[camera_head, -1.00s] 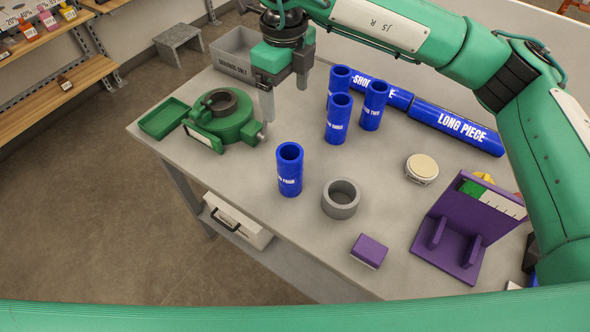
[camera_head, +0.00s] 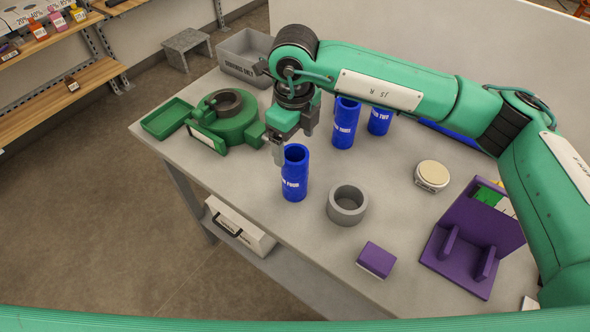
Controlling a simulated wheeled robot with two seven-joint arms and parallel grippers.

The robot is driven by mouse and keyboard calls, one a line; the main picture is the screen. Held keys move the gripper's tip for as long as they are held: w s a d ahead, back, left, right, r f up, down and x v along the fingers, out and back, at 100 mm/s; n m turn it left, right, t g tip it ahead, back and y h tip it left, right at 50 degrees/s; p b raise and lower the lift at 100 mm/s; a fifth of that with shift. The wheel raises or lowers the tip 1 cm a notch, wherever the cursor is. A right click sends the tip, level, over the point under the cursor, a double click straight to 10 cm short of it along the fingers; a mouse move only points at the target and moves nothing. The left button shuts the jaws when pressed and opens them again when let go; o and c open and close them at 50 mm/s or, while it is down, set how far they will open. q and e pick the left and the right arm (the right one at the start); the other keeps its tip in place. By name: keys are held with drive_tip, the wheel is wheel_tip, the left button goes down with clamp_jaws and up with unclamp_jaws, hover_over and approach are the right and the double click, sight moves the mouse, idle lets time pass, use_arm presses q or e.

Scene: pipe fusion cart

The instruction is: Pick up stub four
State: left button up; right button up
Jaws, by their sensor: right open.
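Stub four (camera_head: 294,178) is a blue upright tube with white lettering, standing on the grey table near its front edge. My right gripper (camera_head: 288,145) is right at its top, pointing down, with one finger visible at the tube's left upper side. The other finger is hidden or hard to make out. The gripper is open, and I cannot tell whether it touches the tube. My left gripper is not in view; a green arm link of mine crosses the bottom edge.
A grey ring (camera_head: 347,205) stands close right of stub four. Stub three (camera_head: 345,123) and stub two (camera_head: 379,121) stand behind. A green clamp fixture (camera_head: 232,128), green tray (camera_head: 167,118), grey bin (camera_head: 236,62), purple block (camera_head: 375,260), purple stand (camera_head: 475,230) and round pale disc (camera_head: 432,175) surround it.

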sight(295, 153)
drive_tip(key=shift+f, duration=0.55)
drive_tip(key=shift+f+p, duration=0.3)
drive_tip(key=shift+p, duration=0.2)
wheel_tip(295, 153, down, 3)
drive_tip(key=shift+f+p, duration=0.2)
drive_tip(key=shift+p, duration=0.7)
drive_tip(key=shift+f, duration=0.55)
drive_tip(key=c, duration=1.4)
drive_tip(key=shift+c, duration=0.5)
drive_tip(key=shift+r, duration=0.2)
